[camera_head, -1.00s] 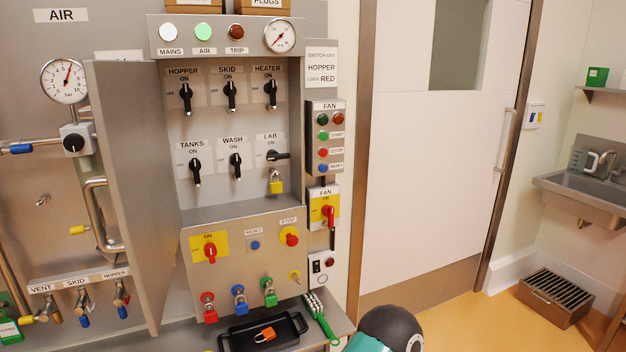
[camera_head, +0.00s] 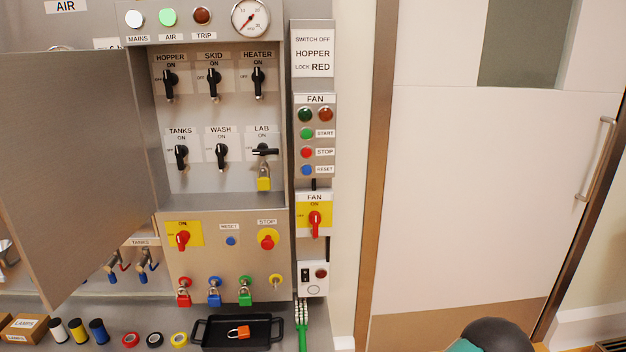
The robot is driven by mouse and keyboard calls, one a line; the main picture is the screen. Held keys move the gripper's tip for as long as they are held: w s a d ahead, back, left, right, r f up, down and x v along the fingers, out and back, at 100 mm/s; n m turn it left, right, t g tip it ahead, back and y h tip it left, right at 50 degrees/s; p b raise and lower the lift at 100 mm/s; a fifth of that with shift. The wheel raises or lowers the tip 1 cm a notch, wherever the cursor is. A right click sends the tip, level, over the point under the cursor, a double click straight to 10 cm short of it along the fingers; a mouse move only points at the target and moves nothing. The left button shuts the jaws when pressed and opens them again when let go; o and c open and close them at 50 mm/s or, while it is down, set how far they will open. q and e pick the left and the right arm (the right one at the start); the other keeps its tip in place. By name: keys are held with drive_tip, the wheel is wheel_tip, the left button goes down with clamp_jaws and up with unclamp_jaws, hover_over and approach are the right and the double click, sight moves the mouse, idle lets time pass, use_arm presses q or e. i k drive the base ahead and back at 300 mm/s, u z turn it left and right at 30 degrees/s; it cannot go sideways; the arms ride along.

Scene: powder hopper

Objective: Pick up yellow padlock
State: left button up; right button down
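A yellow padlock (camera_head: 264,183) hangs by its shackle below the black LAB switch handle (camera_head: 264,150), inside the open cabinet, on its lower right. The LAB handle lies level, while the other switch handles stand upright. No gripper shows in the view. A dark rounded part with a teal edge at the bottom right seems to be my own arm; no fingers show on it.
The cabinet door (camera_head: 80,170) stands open to the left. Red (camera_head: 184,299), blue (camera_head: 214,299) and green (camera_head: 245,298) padlocks hang below. A black tray (camera_head: 212,334) holds an orange padlock (camera_head: 240,332). Tape rolls, spools and a green-handled brush (camera_head: 302,325) lie beside it.

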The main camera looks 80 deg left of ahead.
sight(263, 183)
drive_tip(key=z, duration=0.05)
drive_tip(key=i, duration=0.75)
drive_tip(key=u, duration=2.85)
drive_tip(key=k, duration=0.45)
drive_tip(key=u, duration=0.35)
drive_tip(key=i, duration=1.25)
drive_tip(key=z, duration=0.2)
